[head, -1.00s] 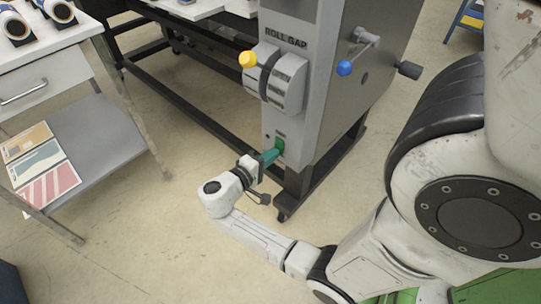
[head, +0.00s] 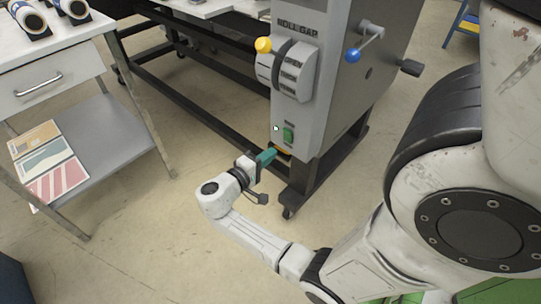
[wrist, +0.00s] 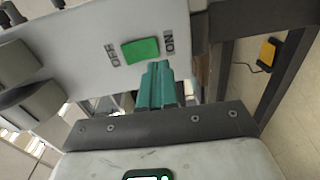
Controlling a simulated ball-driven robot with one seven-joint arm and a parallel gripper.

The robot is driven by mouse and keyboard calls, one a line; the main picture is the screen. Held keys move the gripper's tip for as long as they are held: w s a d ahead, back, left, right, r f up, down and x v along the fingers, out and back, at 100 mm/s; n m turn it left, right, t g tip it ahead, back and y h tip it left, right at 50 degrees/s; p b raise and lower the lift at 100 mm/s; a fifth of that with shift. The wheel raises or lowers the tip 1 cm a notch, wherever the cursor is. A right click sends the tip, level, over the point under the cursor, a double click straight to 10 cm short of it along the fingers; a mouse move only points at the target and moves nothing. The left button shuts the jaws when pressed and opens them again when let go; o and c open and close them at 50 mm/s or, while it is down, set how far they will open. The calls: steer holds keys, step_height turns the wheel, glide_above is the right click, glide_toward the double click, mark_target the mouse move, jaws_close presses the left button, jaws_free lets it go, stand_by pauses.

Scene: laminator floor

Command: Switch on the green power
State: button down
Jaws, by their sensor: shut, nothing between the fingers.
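The green power switch (head: 288,134) is a rocker low on the front of the grey machine column (head: 300,100). A small lamp (head: 276,128) beside it looks lit, pale green. In the wrist view the green switch (wrist: 141,49) lies between an ON label (wrist: 169,42) and an OFF label (wrist: 112,54). My gripper (head: 270,155) is shut and empty, with teal fingers just below the switch in the head view. In the wrist view the fingertips (wrist: 157,66) end close to the switch's lower edge; I cannot tell whether they touch the panel.
Above the switch are a roll gap dial (head: 293,75) with a yellow-knobbed lever (head: 263,45) and a blue-knobbed crank (head: 352,56). The machine's dark foot (head: 300,190) stands right of my gripper. A white drawer table (head: 60,75) is left. Floor between is clear.

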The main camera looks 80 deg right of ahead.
steer(key=f+v, duration=0.2)
steer(key=v, duration=0.7)
steer(key=shift+w+a, duration=0.3)
steer(key=shift+a, duration=0.05)
steer(key=s+a+f+n+t+y, duration=0.3)
steer(key=s+a+f+t+y, duration=0.4)
steer(key=a+y, duration=0.3)
steer(key=a+r+n+t+y, duration=0.3)
steer(key=a+y, duration=0.2)
steer(key=a, duration=0.4)
step_height(320, 180, up, 13)
steer(key=p, duration=1.3)
steer(key=shift+d+f+h, duration=0.2)
steer(key=shift+d+h, duration=0.05)
steer(key=shift+h, duration=0.05)
